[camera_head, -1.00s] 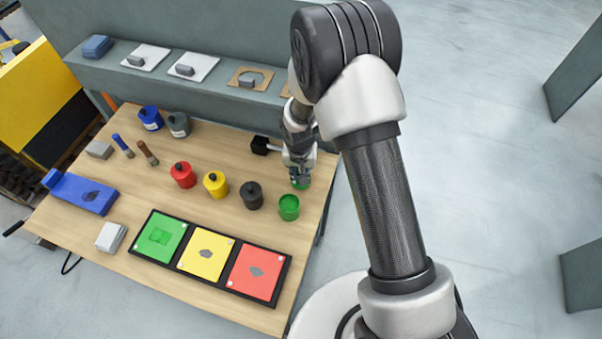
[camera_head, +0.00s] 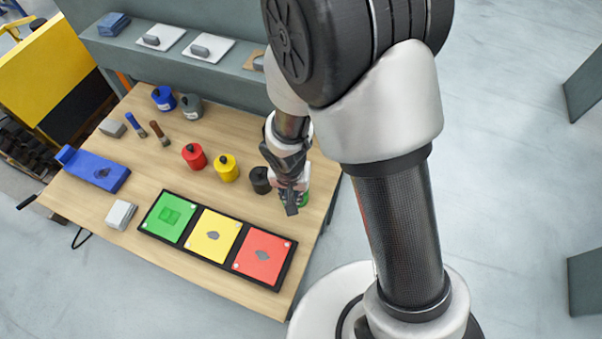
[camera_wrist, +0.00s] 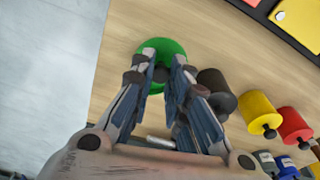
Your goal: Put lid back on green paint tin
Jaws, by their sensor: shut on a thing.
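The green paint tin (camera_head: 305,199) is at the right end of the row of tins in the head view, mostly hidden behind my gripper (camera_head: 290,198). In the wrist view, my gripper (camera_wrist: 160,70) is shut on the dark knob of the green lid (camera_wrist: 157,47). The lid looks roughly centred over the tin, and it covers the tin from this side. I cannot tell whether the lid touches the tin's rim or is just above it.
A black tin (camera_head: 260,180) stands close by on the left, then a yellow tin (camera_head: 227,169) and a red tin (camera_head: 194,157). A black tray (camera_head: 226,262) with green, yellow and red panels lies in front. The table's right edge is near.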

